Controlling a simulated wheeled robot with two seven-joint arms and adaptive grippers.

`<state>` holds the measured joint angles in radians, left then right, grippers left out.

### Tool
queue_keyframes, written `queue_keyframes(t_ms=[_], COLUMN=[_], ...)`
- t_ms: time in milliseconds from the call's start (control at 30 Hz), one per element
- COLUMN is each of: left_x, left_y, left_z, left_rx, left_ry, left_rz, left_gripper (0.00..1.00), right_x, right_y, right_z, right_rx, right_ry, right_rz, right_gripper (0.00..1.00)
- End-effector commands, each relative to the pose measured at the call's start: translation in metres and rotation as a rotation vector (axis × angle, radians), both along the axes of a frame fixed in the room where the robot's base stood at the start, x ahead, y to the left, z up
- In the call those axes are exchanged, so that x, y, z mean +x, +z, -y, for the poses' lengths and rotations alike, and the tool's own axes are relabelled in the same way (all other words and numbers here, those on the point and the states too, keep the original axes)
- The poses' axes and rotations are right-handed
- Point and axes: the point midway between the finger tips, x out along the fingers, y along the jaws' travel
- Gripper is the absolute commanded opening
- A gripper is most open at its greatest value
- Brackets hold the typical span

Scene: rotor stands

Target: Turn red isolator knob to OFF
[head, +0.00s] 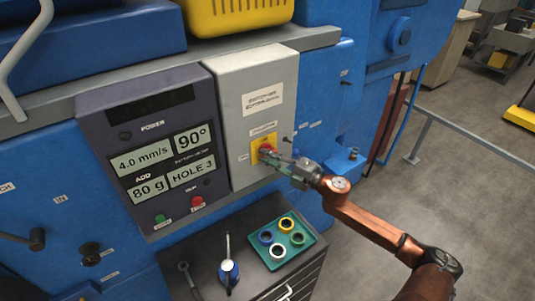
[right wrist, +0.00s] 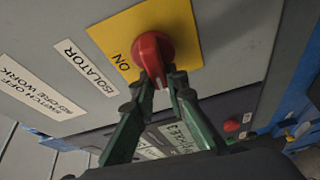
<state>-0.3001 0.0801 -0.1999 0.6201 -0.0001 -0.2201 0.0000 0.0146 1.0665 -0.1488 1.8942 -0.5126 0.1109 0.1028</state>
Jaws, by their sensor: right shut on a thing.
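The red isolator knob (right wrist: 152,54) sits on a yellow plate (right wrist: 120,38) on the grey isolator box (head: 262,78). The word ON shows on the plate beside the knob in the right wrist view. My right gripper (right wrist: 162,82) is shut on the knob's handle, its two green fingers on either side of it. In the head view the knob (head: 266,149) is partly hidden by my right gripper (head: 277,158), which reaches it from the right. My left gripper is not in view.
A dark display panel (head: 150,128) with green and red buttons stands left of the box. Below is a dark cabinet with a teal tray (head: 306,250) of coloured rings and a blue-and-white tool (head: 229,272). Open floor lies at right, beyond a grey rail.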

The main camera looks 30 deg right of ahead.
Motion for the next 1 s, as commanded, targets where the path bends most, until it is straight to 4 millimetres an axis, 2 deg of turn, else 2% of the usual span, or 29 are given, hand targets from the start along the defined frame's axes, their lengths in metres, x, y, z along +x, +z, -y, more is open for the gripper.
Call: queue_keyframes(t_ms=[300,833,867,1000], left_x=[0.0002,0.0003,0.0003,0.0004], left_y=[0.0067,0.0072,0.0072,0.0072], left_z=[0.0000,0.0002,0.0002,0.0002], left_rx=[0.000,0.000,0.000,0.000], left_ry=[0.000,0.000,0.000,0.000], left_rz=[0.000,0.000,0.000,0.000], left_gripper=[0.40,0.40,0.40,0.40], right_x=[0.0000,-0.0001,-0.0001,-0.0001], right_y=[-0.0025,-0.0041,-0.0041,-0.0036], right_z=[-0.0001,-0.0002,-0.0002,-0.0003], right_rx=[-0.111,-0.130,-0.130,-0.129], right_ry=[-0.001,0.000,0.000,0.000], right_rz=[0.007,0.008,0.008,0.009], right_gripper=[0.00,0.00,0.15,0.24])
